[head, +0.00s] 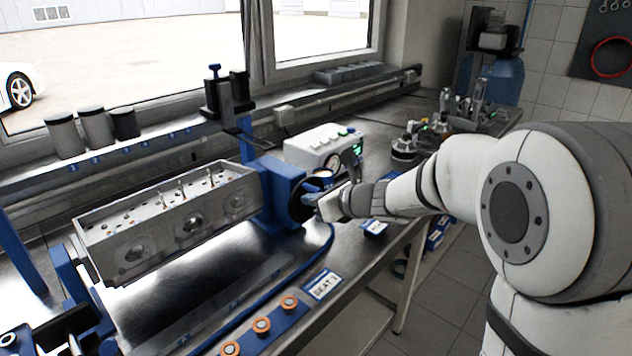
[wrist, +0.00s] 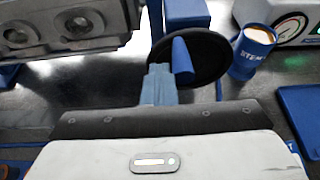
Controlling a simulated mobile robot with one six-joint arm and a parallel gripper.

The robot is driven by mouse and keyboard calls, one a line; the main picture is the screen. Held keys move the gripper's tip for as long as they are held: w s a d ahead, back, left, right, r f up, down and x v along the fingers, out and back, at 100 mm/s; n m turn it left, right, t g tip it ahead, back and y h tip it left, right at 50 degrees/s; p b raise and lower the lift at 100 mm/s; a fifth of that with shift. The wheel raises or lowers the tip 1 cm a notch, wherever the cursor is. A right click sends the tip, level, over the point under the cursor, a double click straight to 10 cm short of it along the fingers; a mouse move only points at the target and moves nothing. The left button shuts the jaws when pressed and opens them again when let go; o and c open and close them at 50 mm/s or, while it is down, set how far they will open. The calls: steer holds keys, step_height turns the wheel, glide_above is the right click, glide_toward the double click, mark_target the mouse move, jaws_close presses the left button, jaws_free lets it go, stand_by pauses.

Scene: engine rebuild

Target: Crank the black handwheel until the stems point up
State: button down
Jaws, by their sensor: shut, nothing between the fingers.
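The black handwheel (wrist: 210,68) sits on the near side of a blue fixture block (head: 283,190), and its blue crank knob (wrist: 182,58) stands out from its face. In the head view the handwheel (head: 298,207) is partly hidden by my gripper. My gripper (wrist: 158,70) is shut and empty, its fingertips in front of the wheel, just left of the knob. I cannot tell whether they touch. The grey cylinder head (head: 160,232) is held by the fixture. Its thin stems (head: 183,190) rise from the top face, roughly upward with a slight lean.
A blue cup (wrist: 252,52) stands right of the wheel, close to it, beside a white gauge box (head: 312,147). Orange-topped parts (head: 262,325) lie along the bench's front edge near a SEAT label (head: 322,285). Grey canisters (head: 95,127) line the sill.

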steer(key=shift+w+d+r+p, duration=0.25)
steer(key=shift+w+r+p, duration=0.05)
steer(key=shift+r, duration=0.05)
stand_by(0.4)
steer(key=shift+w+d+r, duration=0.2)
steer(key=shift+w+d, duration=0.05)
steer(key=shift+w, duration=0.1)
steer(key=shift+w+d+r+p, duration=0.1)
steer(key=shift+r+p, duration=0.05)
steer(key=shift+p, duration=0.2)
steer(key=p+v, duration=0.2)
steer(key=v, duration=0.6)
